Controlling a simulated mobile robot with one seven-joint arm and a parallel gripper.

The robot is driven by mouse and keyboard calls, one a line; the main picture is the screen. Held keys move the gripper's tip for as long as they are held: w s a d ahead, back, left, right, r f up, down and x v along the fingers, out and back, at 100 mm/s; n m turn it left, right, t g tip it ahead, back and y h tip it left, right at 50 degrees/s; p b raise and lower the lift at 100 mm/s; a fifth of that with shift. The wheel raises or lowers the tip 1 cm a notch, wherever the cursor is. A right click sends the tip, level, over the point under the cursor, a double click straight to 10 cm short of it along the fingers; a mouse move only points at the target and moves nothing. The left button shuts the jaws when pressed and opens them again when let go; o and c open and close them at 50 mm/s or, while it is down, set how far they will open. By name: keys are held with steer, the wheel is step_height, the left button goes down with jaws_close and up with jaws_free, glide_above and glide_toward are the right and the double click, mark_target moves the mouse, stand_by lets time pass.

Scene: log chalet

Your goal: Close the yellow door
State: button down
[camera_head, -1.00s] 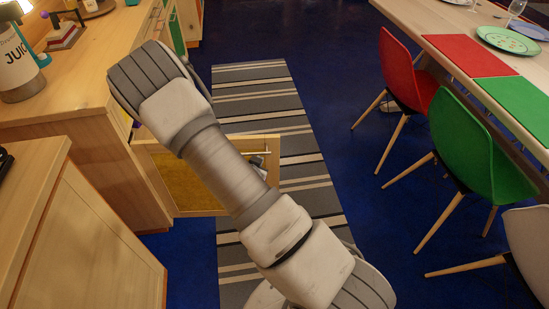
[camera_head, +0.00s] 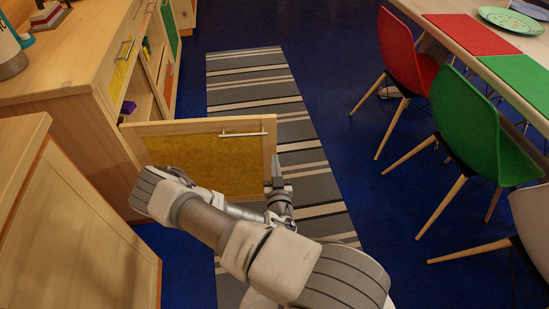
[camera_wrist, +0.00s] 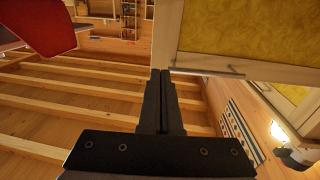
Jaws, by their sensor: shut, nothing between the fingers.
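The yellow door (camera_head: 195,168) is a mustard panel in a pale wood frame. It stands open, jutting out from the cabinet across the striped rug, with its bar handle (camera_head: 243,133) near the top of the free edge. My gripper (camera_head: 277,168) is at the door's free edge, at the right in the head view; I cannot tell if it touches. In the wrist view my gripper's fingers (camera_wrist: 161,78) are shut together with nothing between them. The door's yellow panel (camera_wrist: 250,28) and handle (camera_wrist: 208,69) show just to their right. My arm hides the door's lower left part.
The cabinet (camera_head: 75,105) stands left, with open shelves behind the door. A nearer wooden cabinet (camera_head: 85,235) is at lower left. A red chair (camera_head: 405,55) and green chair (camera_head: 468,125) line the table at right. Blue floor between is clear.

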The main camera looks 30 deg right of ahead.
steer(key=b, duration=0.3)
glide_toward(272, 129)
steer(key=x, duration=0.5)
steer(key=shift+w+f, duration=0.1)
steer(key=shift+f, duration=0.1)
steer(key=shift+x, duration=0.8)
steer(key=shift+r, duration=0.15)
